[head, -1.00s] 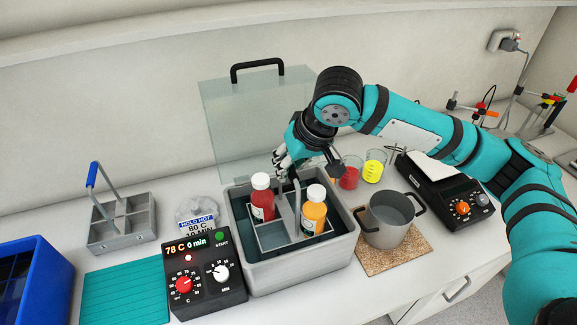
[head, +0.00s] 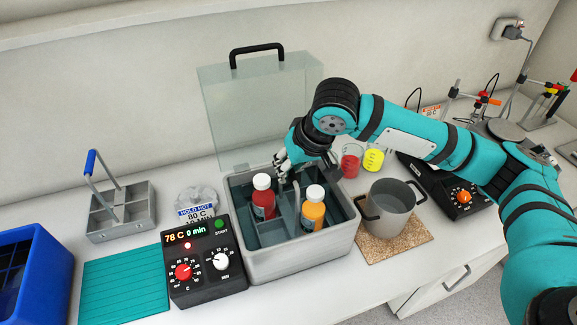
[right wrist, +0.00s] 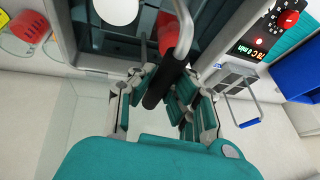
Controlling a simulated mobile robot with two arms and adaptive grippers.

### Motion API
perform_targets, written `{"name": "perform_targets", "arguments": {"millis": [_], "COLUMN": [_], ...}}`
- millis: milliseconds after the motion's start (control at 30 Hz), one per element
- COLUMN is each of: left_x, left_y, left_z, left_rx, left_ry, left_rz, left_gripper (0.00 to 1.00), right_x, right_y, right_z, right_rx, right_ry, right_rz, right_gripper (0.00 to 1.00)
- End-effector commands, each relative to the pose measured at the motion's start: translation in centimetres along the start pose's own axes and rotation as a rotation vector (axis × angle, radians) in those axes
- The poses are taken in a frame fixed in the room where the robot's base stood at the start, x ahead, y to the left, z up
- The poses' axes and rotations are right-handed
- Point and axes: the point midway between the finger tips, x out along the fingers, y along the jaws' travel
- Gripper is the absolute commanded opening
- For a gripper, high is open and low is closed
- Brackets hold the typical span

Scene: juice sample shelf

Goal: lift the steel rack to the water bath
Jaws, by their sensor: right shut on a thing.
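The steel rack (head: 286,210) is inside the grey water bath (head: 303,263) and carries a red bottle (head: 264,203) and an orange bottle (head: 312,212). Its lower part is hidden by the bath walls and the bottles, so I cannot tell whether it touches the bottom. My right gripper (head: 288,172) is above the bath, shut on the rack's handle. The right wrist view shows the handle's black grip (right wrist: 172,75) between the fingers. My left gripper is not in view.
A clear lid (head: 260,105) stands upright behind the bath. A control box (head: 203,262) is in front left, a grey pot (head: 388,210) on a cork mat (head: 393,246) to the right. Another rack with a blue handle (head: 122,212), a teal mat (head: 125,287) and a blue crate (head: 35,275) are left.

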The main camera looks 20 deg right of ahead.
Motion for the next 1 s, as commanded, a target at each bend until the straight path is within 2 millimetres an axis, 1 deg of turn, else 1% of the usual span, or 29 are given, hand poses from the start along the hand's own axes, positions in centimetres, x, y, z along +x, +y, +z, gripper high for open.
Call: {"name": "perform_targets", "arguments": {"millis": [133, 733, 767, 800, 933, 967, 1000], "left_x": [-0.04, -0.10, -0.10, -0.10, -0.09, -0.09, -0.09], "left_y": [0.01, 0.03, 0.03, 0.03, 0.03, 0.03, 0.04], "left_z": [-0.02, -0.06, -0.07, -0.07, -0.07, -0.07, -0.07], "left_rx": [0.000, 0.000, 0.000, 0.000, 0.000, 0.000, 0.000], "left_ry": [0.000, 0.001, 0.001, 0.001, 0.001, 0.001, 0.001], "left_rz": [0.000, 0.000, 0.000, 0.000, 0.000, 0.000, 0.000], "left_gripper": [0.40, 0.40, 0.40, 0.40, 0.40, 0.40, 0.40], "right_x": [-0.20, 0.14, 0.14, 0.14, 0.19, 0.20, 0.21], "right_y": [-0.09, -0.02, -0.02, -0.02, 0.00, 0.00, 0.01], "right_z": [-0.21, -0.05, -0.04, -0.04, 0.01, 0.03, 0.04], "right_rx": [-0.001, -0.001, -0.001, -0.001, -0.001, -0.001, -0.001], "right_ry": [0.006, 0.005, 0.005, 0.005, 0.003, 0.003, 0.002], "right_rz": [-0.003, -0.002, -0.002, -0.002, -0.002, -0.001, -0.001], "right_gripper": [0.00, 0.00, 0.13, 0.19, 0.36, 0.38, 0.38]}}
